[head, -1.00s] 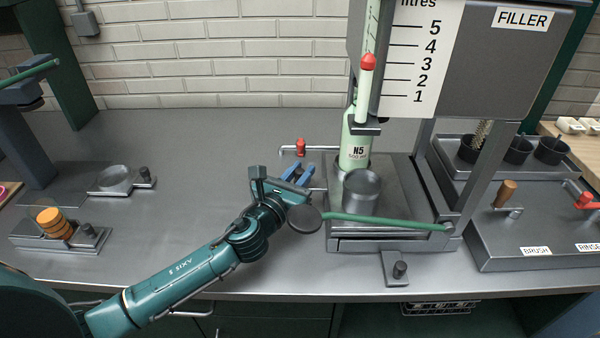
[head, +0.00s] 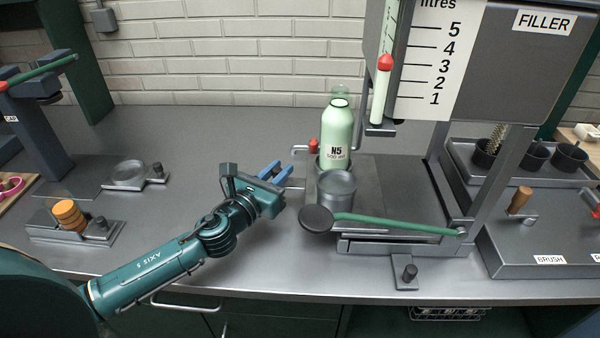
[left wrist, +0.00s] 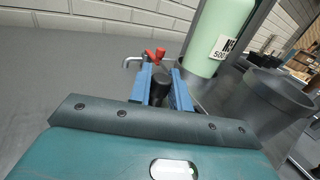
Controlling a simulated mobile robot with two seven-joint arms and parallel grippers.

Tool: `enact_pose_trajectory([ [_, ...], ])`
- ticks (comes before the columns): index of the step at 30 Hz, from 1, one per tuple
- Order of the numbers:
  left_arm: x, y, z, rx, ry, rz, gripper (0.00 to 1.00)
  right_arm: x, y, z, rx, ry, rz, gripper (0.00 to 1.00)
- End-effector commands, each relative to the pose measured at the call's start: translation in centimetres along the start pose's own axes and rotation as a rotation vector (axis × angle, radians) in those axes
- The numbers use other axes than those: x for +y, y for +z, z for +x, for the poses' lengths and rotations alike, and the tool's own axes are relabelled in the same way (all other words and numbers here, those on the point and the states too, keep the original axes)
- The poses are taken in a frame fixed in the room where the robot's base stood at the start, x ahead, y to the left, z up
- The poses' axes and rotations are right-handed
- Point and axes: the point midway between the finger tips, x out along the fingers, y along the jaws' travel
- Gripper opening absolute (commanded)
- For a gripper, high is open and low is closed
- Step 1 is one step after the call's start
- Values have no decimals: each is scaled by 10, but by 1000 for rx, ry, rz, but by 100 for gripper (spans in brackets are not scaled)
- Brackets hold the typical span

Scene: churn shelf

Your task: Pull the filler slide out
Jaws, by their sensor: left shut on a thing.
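The filler slide (head: 368,172) is a grey plate low in the filler frame. Its left part sticks out to the left, carrying a pale green N5 bottle (head: 337,130) upright and open-topped. The bottle stands left of the filler's red-tipped tube (head: 381,95), not under it. My left gripper (head: 278,173) is at the slide's left end. In the left wrist view, its blue fingers are shut on a dark round knob (left wrist: 160,90), which they partly hide. My right gripper is not in view.
A grey cup (head: 336,187) stands before the bottle. A green lever (head: 395,224) with a dark disc crosses the filler's front. A red-handled tap-like part (head: 313,146) sits behind my gripper.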

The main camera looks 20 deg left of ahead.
Motion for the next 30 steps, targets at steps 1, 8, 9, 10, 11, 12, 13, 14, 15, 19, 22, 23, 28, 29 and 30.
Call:
enact_pose_trajectory([
  [1,10,-3,-5,5,3,2,0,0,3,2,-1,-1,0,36],
  [8,43,-3,-22,5,3,0,0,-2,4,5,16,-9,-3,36],
  [9,47,-3,-24,5,2,0,0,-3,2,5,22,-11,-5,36],
  [10,50,-2,-25,4,1,-1,0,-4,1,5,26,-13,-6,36],
  [11,52,-2,-27,4,1,-1,0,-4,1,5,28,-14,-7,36],
  [12,54,-1,-28,4,0,-1,0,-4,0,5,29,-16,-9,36],
  [13,55,0,-28,4,0,-2,0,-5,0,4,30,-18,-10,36],
  [14,56,0,-29,4,-1,-2,0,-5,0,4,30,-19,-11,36],
  [15,56,1,-29,3,-1,-3,0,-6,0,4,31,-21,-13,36],
  [19,56,1,-29,3,-2,-4,0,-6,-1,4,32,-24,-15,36],
  [22,56,1,-29,3,-2,-4,0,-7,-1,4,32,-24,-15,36],
  [23,56,1,-29,3,-2,-4,0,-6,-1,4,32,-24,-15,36],
  [28,56,2,-29,2,-2,-3,32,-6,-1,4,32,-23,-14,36],
  [29,56,2,-29,2,-2,-3,34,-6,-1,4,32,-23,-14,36],
  [30,56,2,-29,2,-2,-2,37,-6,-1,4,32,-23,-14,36],
])
